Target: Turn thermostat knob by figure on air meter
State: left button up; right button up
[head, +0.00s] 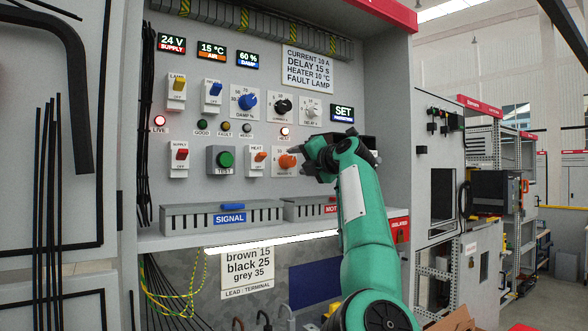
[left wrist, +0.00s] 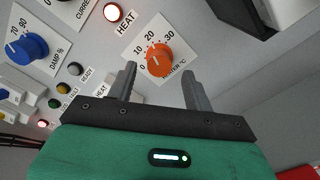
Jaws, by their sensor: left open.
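The thermostat knob (head: 287,161) is orange, on a white plate marked HEATER °C with a 0 to 30 scale. My right gripper is not in view.
A HEAT switch (head: 256,158) sits left of the knob, and a lit HEAT lamp (head: 284,132) above it. A blue damper knob (head: 248,101) and a black current knob (head: 283,106) are higher. A grey duct (head: 222,216) and shelf run below. A placard (head: 308,66) lists settings.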

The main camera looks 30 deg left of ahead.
pick_arm(q)
jog(key=b+v, duration=0.4)
jog(key=v, duration=0.6)
jog(key=shift+f, duration=0.1)
